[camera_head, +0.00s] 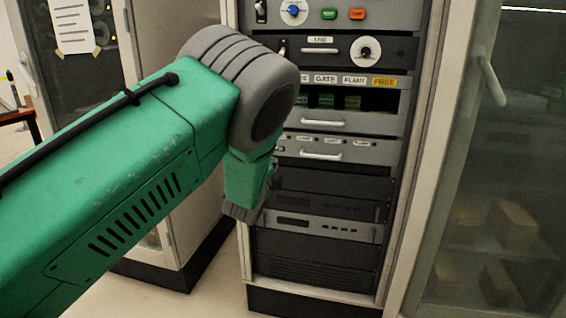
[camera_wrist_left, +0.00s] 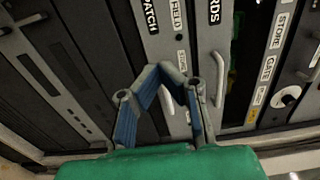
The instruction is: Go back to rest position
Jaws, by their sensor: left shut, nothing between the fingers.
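My left arm reaches in from the left in the head view, in front of the equipment rack (camera_head: 423,110). My left gripper (camera_head: 269,180) is mostly hidden there behind my green wrist. In the left wrist view the left gripper (camera_wrist_left: 164,72) shows its blue-padded fingers with the tips together and nothing held. The rack front with its handles and labels lies behind the fingers, and I cannot tell the exact gap. My right gripper is in neither view.
The rack has an open drawer bay (camera_head: 340,98) labelled GATE, FLANK and FREE. A white handle (camera_head: 321,155) sits on the panel below. A glass-door cabinet (camera_head: 500,150) with boxes stands at right, another cabinet (camera_head: 175,245) at left. Floor (camera_head: 208,290) shows clear at the bottom.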

